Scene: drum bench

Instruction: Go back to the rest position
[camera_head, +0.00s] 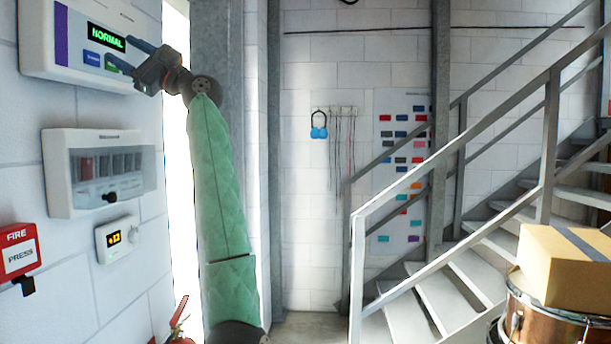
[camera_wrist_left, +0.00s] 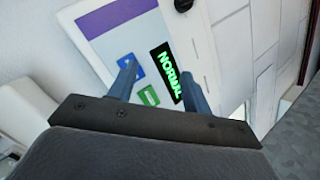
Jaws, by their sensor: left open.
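My left gripper (camera_head: 131,57) is open at the white wall panel (camera_head: 38,38), raised at the upper left in the head view. The panel has a purple stripe and a dark display (camera_head: 106,38) with green letters reading NORMAL. Below the display are a blue button (camera_head: 92,58) and a green button, partly hidden by a finger in the head view. In the left wrist view the gripper (camera_wrist_left: 160,90) has its fingers apart with nothing between them but the panel's display and green button (camera_wrist_left: 148,96) behind. I cannot tell whether a fingertip touches the panel. My right gripper is not in view.
Below the panel are a breaker box (camera_head: 100,165), a small thermostat (camera_head: 117,239) and a red fire call point (camera_head: 20,250). A red extinguisher (camera_head: 178,325) stands at the bottom. A staircase (camera_head: 450,270) and a cardboard box (camera_head: 565,268) on a drum are at right.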

